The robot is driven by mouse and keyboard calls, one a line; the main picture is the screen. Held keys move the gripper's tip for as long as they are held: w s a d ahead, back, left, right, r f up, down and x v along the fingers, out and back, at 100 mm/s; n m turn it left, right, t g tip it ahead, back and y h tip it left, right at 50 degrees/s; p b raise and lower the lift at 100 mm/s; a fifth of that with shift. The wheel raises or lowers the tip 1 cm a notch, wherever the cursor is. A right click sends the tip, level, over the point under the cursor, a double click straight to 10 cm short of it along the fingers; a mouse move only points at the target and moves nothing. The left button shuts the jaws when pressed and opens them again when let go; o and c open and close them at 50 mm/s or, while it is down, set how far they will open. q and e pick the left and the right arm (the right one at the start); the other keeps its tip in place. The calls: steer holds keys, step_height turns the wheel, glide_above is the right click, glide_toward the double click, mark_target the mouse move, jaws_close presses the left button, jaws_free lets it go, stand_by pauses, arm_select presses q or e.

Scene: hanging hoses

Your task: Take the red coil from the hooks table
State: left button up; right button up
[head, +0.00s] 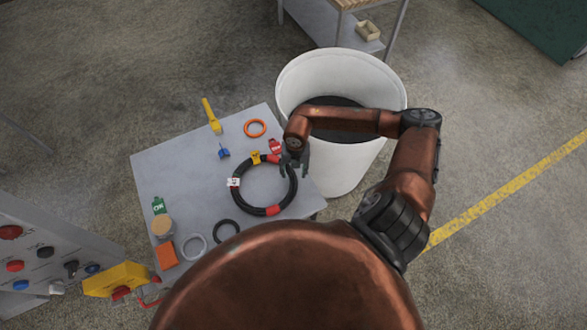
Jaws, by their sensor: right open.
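A large black coil (236,198) with red bands and several tags lies on the grey table (165,172). One tag is white, one yellow, and a red tag (276,147) sits by its upper right. My right gripper (294,170) is open, over the upper right part of the coil. Whether its fingers touch or straddle the coil cannot be told. No fully red coil shows; a small orange ring (255,128) lies near the table's far edge. My left gripper is not in view.
A large white bin (340,170) stands close to the table's right side, beneath my right arm. A black ring (226,229), a grey ring (193,247), an orange block (166,255) and a yellow tool (211,115) lie on the table. A control panel (50,245) stands at left.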

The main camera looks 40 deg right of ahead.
mark_target(293, 178)
steer(key=shift+a+f, duration=0.15)
steer(key=shift+f, duration=2.6)
steer(key=shift+c, duration=0.2)
jaws_close()
steer(key=c, duration=0.6)
jaws_free()
steer(key=shift+c, duration=0.2)
jaws_close()
